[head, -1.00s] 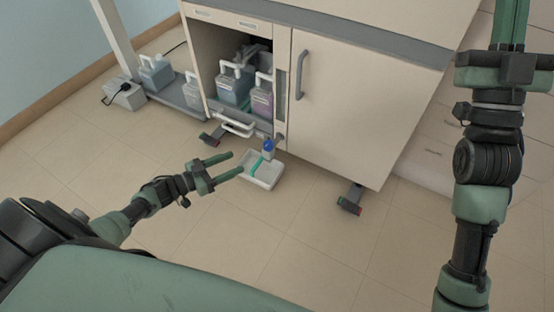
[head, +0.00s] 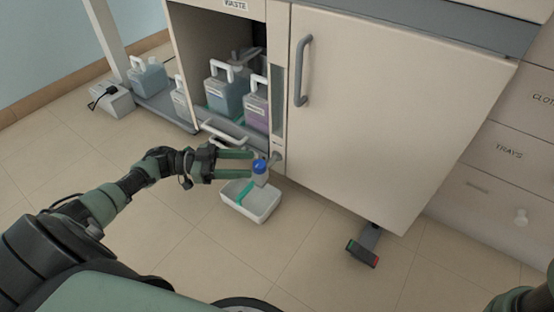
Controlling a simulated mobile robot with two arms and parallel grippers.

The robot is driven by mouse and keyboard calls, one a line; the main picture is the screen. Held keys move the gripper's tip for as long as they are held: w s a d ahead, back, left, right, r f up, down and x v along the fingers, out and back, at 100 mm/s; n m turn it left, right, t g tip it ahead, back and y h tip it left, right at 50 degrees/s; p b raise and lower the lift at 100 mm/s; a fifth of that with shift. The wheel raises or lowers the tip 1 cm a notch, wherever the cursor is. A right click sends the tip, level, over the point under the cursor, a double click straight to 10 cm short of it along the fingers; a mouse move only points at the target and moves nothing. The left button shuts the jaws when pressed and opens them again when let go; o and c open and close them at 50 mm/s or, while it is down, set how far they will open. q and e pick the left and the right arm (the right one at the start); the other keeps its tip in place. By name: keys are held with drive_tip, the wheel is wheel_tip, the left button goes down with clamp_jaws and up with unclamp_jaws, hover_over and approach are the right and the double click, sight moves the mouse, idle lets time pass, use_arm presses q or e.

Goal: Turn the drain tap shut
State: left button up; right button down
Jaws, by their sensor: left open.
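A white tray (head: 262,212) with a teal band sits on the floor under the tap. My right gripper is not in view; only a piece of my right arm shows at the lower right corner.
The open waste compartment holds several jugs, including a blue one (head: 222,95) and a purple one (head: 256,110). A closed cabinet door (head: 385,110) stands right of the tap.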

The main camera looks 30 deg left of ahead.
use_arm(q)
drive_tip(key=b+x, duration=0.3)
drive_tip(key=x, duration=0.4)
drive_tip(key=shift+d+b, duration=0.25)
drive_tip(key=shift+b, duration=0.15)
drive_tip(key=shift+w, duration=0.1)
clamp_jaws()
